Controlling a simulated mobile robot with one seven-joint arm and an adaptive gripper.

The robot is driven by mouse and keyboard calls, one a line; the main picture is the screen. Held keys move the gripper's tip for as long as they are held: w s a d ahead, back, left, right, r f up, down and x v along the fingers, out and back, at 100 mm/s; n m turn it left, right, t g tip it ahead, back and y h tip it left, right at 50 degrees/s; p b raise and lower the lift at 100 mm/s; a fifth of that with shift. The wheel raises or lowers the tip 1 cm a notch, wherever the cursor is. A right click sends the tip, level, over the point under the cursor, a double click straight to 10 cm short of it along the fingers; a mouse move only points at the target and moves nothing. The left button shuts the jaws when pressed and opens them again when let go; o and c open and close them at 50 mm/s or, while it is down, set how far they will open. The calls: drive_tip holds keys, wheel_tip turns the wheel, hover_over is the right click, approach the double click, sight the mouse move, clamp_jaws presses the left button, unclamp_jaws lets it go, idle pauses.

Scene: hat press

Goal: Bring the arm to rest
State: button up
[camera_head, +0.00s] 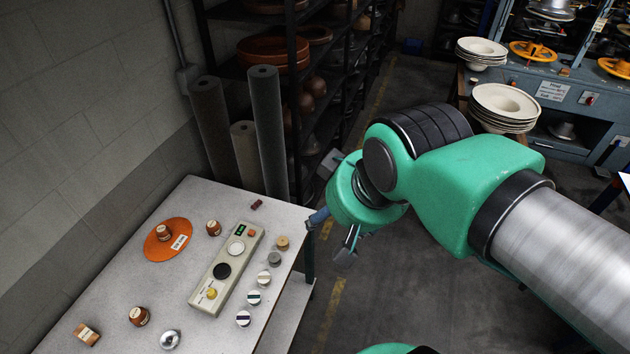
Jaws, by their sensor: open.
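My arm, green with black joints and a silver link, reaches in from the right of the head view. My gripper (333,236) hangs at the end of it, pointing down, beside the right edge of the white table (120,260). Its fingers are spread apart, with nothing visible between them. One finger appears close to the table's edge; I cannot tell whether it touches. The wrist hides part of the gripper.
The table bears a control box (227,268), an orange disc (160,248), small brown jars and several round pieces along its right edge. Rolls (266,125) and a dark shelf stand behind. Stacked white hats (503,104) sit at a blue press. Floor right of the table is clear.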

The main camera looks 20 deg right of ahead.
wheel_tip(320, 180, down, 11)
drive_tip(key=b, duration=1)
drive_tip(key=shift+b, duration=0.3)
drive_tip(key=shift+o, duration=0.5)
drive_tip(key=shift+r, duration=0.15)
drive_tip(key=shift+w, duration=0.1)
